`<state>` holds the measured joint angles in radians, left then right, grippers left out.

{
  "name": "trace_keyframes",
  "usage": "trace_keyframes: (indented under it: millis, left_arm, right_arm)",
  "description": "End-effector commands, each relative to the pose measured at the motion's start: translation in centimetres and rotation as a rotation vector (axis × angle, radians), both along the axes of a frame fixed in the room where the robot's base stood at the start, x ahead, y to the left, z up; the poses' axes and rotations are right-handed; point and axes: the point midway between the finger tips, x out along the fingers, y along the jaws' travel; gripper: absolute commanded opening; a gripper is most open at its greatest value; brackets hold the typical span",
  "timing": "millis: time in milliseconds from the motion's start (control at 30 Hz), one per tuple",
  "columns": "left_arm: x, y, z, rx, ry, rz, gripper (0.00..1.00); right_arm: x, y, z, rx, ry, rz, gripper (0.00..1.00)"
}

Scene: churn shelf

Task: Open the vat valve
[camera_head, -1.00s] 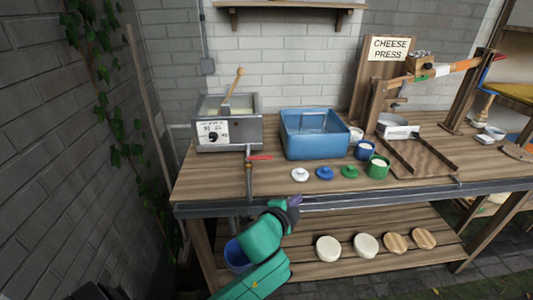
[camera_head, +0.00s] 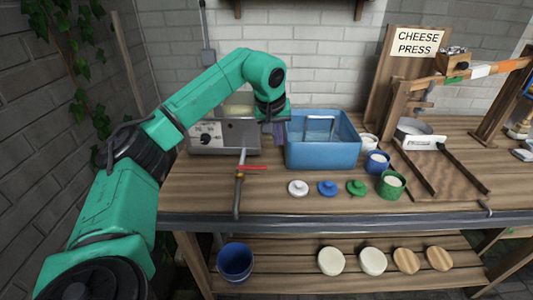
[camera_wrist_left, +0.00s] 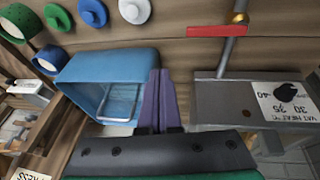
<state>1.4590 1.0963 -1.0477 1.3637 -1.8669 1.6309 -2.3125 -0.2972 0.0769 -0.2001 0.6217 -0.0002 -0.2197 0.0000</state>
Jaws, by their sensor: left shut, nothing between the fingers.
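The grey metal vat (camera_head: 203,148) stands at the left of the workbench, partly hidden behind my left arm. Its outlet pipe (camera_head: 237,196) comes forward and bends down over the bench edge. The valve's red lever (camera_head: 254,167) sticks out sideways to the right, across the pipe. In the left wrist view the red lever (camera_wrist_left: 206,31) and brass valve body (camera_wrist_left: 240,18) show at the top right. My left gripper (camera_head: 277,137) points down between vat and blue tub, behind the lever and apart from it. Its purple fingers (camera_wrist_left: 160,98) are shut and empty.
A blue tub (camera_head: 322,155) stands right of the vat. Small lids (camera_head: 327,188) and cups (camera_head: 391,185) sit on the bench, with a wooden cheese press (camera_head: 440,75) at right. A blue bucket (camera_head: 235,261) is on the lower shelf below the pipe.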

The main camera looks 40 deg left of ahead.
Motion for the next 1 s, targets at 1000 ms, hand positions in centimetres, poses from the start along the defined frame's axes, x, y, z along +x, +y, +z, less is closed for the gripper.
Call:
trace_keyframes:
  millis: [1000]
  left_arm:
    - [-0.2, 7.0, -7.2, 0.124, 0.098, 0.038, 0.00]
  right_arm:
    - [-0.4, -0.3, 0.6, -0.005, 0.007, 0.001, 0.50]
